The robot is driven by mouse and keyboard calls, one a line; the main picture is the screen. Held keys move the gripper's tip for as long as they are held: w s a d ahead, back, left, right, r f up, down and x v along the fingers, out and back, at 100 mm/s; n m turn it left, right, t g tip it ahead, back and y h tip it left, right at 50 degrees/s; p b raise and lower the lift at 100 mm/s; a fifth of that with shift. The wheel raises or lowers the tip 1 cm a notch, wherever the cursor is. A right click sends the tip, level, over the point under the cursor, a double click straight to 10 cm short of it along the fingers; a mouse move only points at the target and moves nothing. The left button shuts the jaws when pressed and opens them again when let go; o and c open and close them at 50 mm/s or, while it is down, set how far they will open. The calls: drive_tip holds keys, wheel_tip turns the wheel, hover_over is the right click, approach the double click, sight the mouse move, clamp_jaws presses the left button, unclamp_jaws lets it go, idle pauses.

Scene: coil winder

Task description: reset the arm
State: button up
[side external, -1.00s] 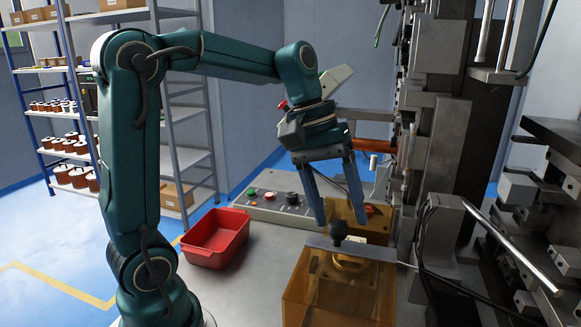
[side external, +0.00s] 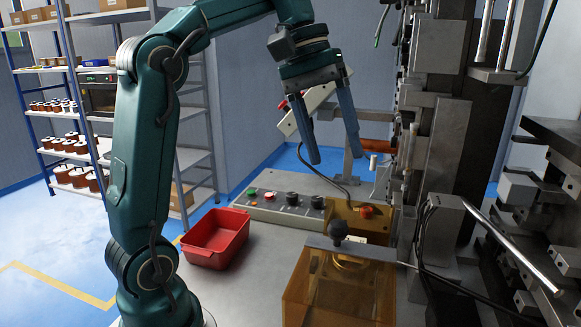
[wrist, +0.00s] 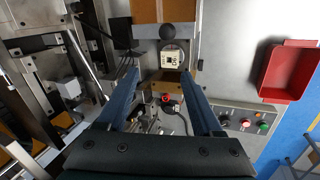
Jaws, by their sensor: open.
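My gripper (side external: 333,160) is open and empty, with its two blue fingers spread and pointing down. It is raised well above the table, over the area behind the amber box fixture (side external: 335,290). In the wrist view the fingers (wrist: 163,120) are apart, with nothing held between them. The fixture has a metal plate with a black ball knob (side external: 338,229) on top. The knob also shows in the wrist view (wrist: 167,32), beyond the fingertips.
A red bin (side external: 216,238) stands on the table at left. A control box with buttons (side external: 280,207) lies behind it. The tall winder machine (side external: 437,130) rises close to the right of my gripper. A storage shelf (side external: 190,150) stands at the back left.

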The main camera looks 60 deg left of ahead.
drive_tip(key=shift+s+a+n+t+h, duration=0.3)
drive_tip(key=shift+n+t+h, duration=0.9)
drive_tip(key=shift+n+h, duration=0.9)
drive_tip(key=shift+s+a+n+t+h, duration=0.3)
drive_tip(key=shift+n+t+h, duration=0.9)
drive_tip(key=shift+n+h, duration=0.85)
drive_tip(key=shift+s+a+n+t+h, duration=0.25)
drive_tip(key=shift+n+t+h, duration=1.2)
drive_tip(key=shift+n, duration=1)
drive_tip(key=shift+g+h, duration=0.3)
drive_tip(key=shift+g, duration=0.05)
drive_tip(key=shift+s+d+f+m+g+y, duration=0.1)
drive_tip(key=shift+d+f+m+g+y, duration=0.35)
drive_tip(key=shift+m+g+y, duration=1.05)
drive_tip(key=shift+s+d+f+m+g+y, duration=0.15)
drive_tip(key=shift+d+m+g+y, duration=0.8)
drive_tip(key=shift+m, duration=1)
drive_tip(key=shift+w+d+f+m+g+y, duration=0.15)
drive_tip(key=shift+f+m+g+y, duration=0.25)
drive_tip(key=shift+m+g+y, duration=0.9)
drive_tip(key=shift+s+m+g+h, duration=0.1)
drive_tip(key=shift+m+g+h, duration=0.15)
drive_tip(key=shift+m+g, duration=0.15)
